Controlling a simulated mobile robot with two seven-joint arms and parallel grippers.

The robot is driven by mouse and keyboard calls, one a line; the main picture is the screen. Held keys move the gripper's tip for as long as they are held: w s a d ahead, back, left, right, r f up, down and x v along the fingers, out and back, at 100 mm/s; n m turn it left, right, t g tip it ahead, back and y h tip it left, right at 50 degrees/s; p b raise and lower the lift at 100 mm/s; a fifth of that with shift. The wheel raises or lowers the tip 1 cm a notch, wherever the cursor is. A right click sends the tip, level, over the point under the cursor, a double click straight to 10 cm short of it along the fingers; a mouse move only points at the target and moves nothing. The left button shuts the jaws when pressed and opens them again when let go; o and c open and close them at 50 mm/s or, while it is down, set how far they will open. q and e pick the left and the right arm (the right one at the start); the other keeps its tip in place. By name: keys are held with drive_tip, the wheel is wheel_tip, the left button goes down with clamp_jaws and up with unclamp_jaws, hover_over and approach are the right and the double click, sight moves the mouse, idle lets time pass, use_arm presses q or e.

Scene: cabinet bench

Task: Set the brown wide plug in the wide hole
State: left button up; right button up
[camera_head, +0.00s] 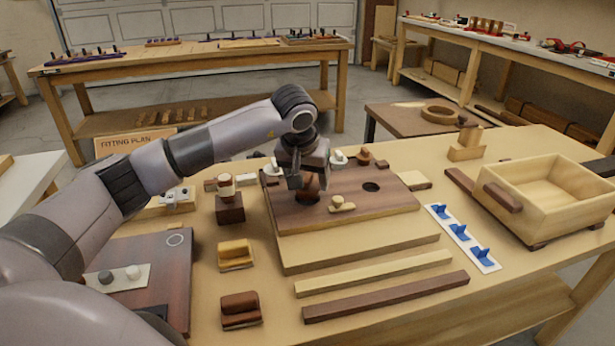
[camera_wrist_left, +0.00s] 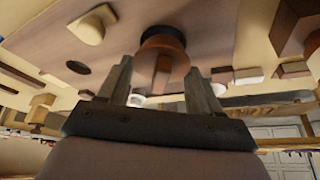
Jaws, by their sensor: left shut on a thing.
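The brown wide plug (camera_head: 308,187) is a reddish-brown round piece between the fingers of my left gripper (camera_head: 298,180), above the dark brown board (camera_head: 300,218). In the left wrist view the plug (camera_wrist_left: 160,50) sits between the two fingertips (camera_wrist_left: 160,80), with a dark round patch around its far end. I cannot tell whether that patch is a hole or shadow, nor whether the plug touches the board. An empty round hole (camera_head: 371,187) shows to the right on the board, also in the left wrist view (camera_wrist_left: 77,67). My right gripper is out of view.
A pale piece with a knob (camera_head: 342,204) lies on the board near the plug. A brown knobbed piece (camera_head: 365,157) stands at its back edge. Wooden strips (camera_head: 385,297) lie in front. A wooden box (camera_head: 545,205) and a blue-hooked strip (camera_head: 461,236) are at right.

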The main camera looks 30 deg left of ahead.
use_arm(q)
drive_tip(key=shift+f+b, duration=0.6)
drive_tip(key=shift+f, duration=0.45)
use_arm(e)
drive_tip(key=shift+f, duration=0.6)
use_arm(q)
drive_tip(key=o, duration=1)
drive_tip(key=shift+r+p, duration=0.6)
drive_tip(key=shift+r, duration=0.1)
drive_tip(key=shift+r+p, duration=0.8)
drive_tip(key=shift+r, duration=0.2)
drive_tip(key=shift+r+p, duration=1.2)
drive_tip(key=shift+r, duration=0.35)
drive_tip(key=shift+r+p, duration=0.5)
drive_tip(key=shift+r, duration=0.05)
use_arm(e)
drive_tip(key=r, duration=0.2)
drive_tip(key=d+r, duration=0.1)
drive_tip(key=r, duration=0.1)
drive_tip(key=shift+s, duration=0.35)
